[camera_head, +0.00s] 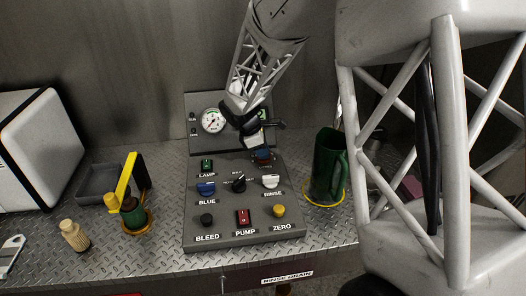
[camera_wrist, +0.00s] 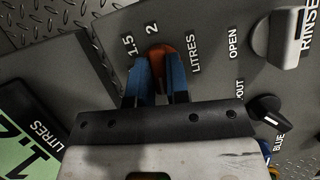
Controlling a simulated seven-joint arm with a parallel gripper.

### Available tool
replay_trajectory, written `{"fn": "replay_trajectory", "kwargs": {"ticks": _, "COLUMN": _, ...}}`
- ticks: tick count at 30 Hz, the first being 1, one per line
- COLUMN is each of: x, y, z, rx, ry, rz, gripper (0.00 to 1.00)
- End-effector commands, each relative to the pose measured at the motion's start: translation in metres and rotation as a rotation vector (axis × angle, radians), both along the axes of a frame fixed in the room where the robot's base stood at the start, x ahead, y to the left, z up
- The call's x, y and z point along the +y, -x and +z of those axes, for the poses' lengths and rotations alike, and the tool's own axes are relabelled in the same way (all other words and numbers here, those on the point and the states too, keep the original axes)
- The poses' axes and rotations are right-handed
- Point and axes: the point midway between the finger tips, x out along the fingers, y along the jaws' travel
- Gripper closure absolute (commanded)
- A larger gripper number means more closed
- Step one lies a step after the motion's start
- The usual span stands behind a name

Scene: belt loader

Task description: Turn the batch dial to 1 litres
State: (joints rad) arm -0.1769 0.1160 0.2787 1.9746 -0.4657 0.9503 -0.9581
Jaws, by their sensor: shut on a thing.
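The batch dial shows in the wrist view as an orange-brown knob (camera_wrist: 160,56), with the marks 1.5 and 2 and the word LITRES printed around it. My gripper (camera_wrist: 154,80) has its two blue fingers on either side of this knob and is shut on it. The fingers hide much of the knob, and its pointer cannot be made out. In the head view my gripper (camera_head: 262,154) is at the top right of the sloping control panel (camera_head: 220,172), and the dial is mostly hidden there.
A green display (camera_wrist: 25,150) reading in litres is partly cut off. The panel carries a white RINSE switch (camera_head: 271,181), a black selector knob (camera_head: 239,184), a blue switch (camera_head: 206,188) and several buttons. A green jug (camera_head: 326,170) stands close right of the panel. A gauge (camera_head: 212,120) is behind.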

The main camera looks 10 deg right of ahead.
Motion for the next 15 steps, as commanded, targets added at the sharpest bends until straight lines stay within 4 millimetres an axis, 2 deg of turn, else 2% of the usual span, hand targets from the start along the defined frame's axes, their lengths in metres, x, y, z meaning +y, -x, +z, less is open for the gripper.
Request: {"fn": "replay_trajectory", "kwargs": {"ticks": 15, "x": -0.0006, "y": -0.0020, "z": 0.0002, "rx": 0.000, "ry": -0.001, "rz": -0.438, "gripper": 1.00}}
